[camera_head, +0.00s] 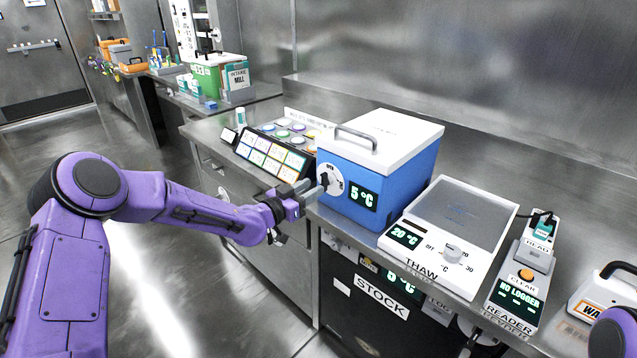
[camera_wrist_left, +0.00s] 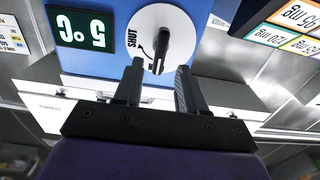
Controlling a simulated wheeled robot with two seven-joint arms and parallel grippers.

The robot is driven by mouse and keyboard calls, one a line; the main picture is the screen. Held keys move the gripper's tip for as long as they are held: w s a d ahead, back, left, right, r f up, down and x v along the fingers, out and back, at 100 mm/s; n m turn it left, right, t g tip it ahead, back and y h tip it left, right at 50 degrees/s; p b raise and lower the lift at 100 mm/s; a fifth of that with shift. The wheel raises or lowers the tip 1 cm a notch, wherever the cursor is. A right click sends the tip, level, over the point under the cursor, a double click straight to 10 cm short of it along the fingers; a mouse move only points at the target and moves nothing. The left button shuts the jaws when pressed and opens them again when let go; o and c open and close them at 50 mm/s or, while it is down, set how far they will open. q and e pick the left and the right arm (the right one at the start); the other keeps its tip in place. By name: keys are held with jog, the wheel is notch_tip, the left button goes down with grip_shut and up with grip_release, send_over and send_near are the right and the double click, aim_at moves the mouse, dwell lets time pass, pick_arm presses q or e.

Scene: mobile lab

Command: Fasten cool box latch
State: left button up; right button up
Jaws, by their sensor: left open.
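The cool box (camera_head: 375,165) is blue with a white lid (camera_head: 390,135) that lies closed on it and carries a grey handle. Its front has a white round dial with a black latch knob (camera_head: 323,180) and a 5 °C display (camera_head: 363,195). In the left wrist view the knob (camera_wrist_left: 161,45) stands out from the dial (camera_wrist_left: 150,25), beside small lettering. My left gripper (camera_head: 312,188) is open in front of the dial. In the left wrist view its fingertips (camera_wrist_left: 158,68) are on either side of the knob's near end; contact cannot be told. My right gripper is out of view.
A thaw plate (camera_head: 455,225) stands right of the cool box, then a reader (camera_head: 518,285). A tray of coloured lids and labels (camera_head: 275,150) stands left of the box. A black unit marked STOCK (camera_head: 375,315) is below the bench edge.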

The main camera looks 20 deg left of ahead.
aim_at(325, 182)
pick_arm(q)
jog(key=x, duration=0.4)
jog(key=shift+d, duration=0.1)
grip_shut()
